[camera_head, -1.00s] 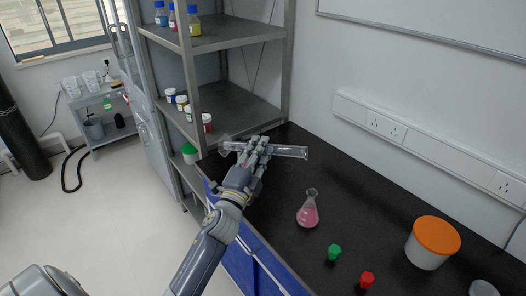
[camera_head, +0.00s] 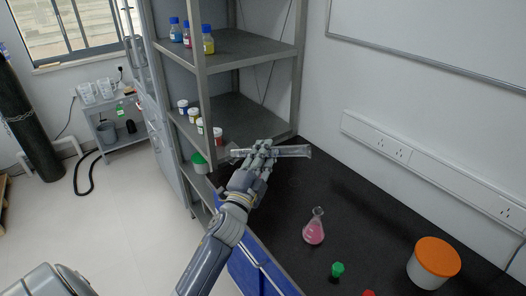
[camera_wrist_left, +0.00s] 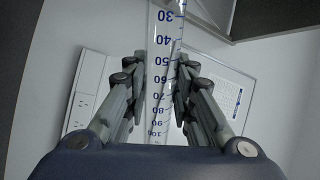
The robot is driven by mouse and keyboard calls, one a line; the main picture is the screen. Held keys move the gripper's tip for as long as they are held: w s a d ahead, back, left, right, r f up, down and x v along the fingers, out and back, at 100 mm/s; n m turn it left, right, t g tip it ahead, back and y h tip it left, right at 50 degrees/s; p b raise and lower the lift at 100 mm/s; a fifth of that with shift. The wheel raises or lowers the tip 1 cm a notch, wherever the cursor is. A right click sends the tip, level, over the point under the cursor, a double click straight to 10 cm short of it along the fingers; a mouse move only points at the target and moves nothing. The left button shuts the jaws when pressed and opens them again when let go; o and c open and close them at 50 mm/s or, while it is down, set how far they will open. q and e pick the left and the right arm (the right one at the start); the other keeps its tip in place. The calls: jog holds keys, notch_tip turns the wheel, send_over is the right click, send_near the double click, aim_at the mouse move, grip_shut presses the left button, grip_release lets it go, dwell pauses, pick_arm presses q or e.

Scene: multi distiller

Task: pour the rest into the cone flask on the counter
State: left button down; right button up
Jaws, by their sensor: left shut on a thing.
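My left gripper (camera_head: 262,156) is shut on a clear graduated cylinder (camera_head: 295,151), which lies nearly sideways above the far end of the counter. In the left wrist view the fingers (camera_wrist_left: 158,95) close on both sides of the cylinder (camera_wrist_left: 166,42), with blue marks readable from 30 to 100. I cannot tell whether liquid is in it. The cone flask (camera_head: 314,230) stands upright on the black counter (camera_head: 345,215) with pink liquid in it, nearer than the gripper and to its right, apart from it. My right gripper does not show.
A metal shelf (camera_head: 240,47) with bottles and jars stands right behind the gripper. A green-capped piece (camera_head: 337,270), a red piece (camera_head: 369,293) and a white tub with an orange lid (camera_head: 434,262) are on the counter's near part. The counter between shelf and flask is clear.

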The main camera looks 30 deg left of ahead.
pick_arm(q)
jog(key=shift+d+f+n+y+b, duration=0.15)
jog(key=shift+f+n, duration=0.35)
jog(key=shift+n, duration=0.05)
jog(key=shift+d+f+n+y+b, duration=0.15)
jog(key=shift+f+n, duration=0.35)
jog(key=shift+n, duration=0.05)
jog(key=shift+w, duration=0.1)
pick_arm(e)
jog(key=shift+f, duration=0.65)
